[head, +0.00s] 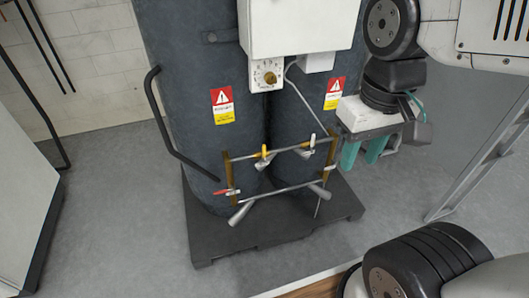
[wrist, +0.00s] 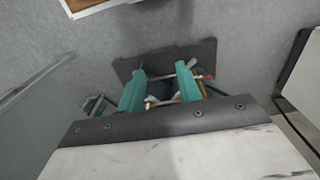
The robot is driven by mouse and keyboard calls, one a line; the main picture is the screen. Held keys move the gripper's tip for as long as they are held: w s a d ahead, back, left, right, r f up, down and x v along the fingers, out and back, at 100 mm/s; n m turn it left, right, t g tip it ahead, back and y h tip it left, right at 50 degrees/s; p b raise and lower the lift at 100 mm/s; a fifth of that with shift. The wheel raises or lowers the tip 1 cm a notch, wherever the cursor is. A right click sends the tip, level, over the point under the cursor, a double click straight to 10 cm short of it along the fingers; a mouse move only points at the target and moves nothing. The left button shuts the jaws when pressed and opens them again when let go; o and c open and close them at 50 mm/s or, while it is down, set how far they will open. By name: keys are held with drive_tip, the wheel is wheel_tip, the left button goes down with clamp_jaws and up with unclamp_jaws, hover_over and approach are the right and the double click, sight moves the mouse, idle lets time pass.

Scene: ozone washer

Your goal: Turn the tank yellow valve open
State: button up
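Two dark grey tanks (head: 205,110) stand on a black base, with thin pipes and valves low on their front. One yellow valve handle (head: 264,152) sits on the upper pipe near the middle. A second yellow handle (head: 308,145) sits on the same pipe to its right. My gripper (head: 361,162) has two teal fingers pointing down, to the right of both yellow handles and apart from them. In the wrist view my gripper (wrist: 161,72) has its fingers spread with nothing held between them. Pipework shows between and beyond them, partly hidden by the fingers.
A red valve handle (head: 226,191) is on the lower left of the pipework. A white control box (head: 300,27) with a dial panel (head: 266,75) is above. A black curved handle (head: 165,125) is at left. A metal frame (head: 480,165) stands at right. The floor (head: 130,230) left of the base is clear.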

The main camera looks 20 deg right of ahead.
drive_tip(key=w+f+g, duration=0.3)
drive_tip(key=w+f, duration=0.2)
drive_tip(key=f, duration=0.3)
drive_tip(key=n+t+y, duration=0.2)
drive_tip(key=t+y, duration=0.1)
drive_tip(key=t, duration=1.7)
approach(265, 150)
drive_tip(key=w, duration=0.5)
drive_tip(key=w+a, duration=0.1)
drive_tip(key=w, duration=0.4)
drive_tip(key=shift+w+a+f, duration=0.3)
drive_tip(key=shift+w+a, duration=0.05)
drive_tip(key=shift+a, duration=0.05)
clamp_jaws()
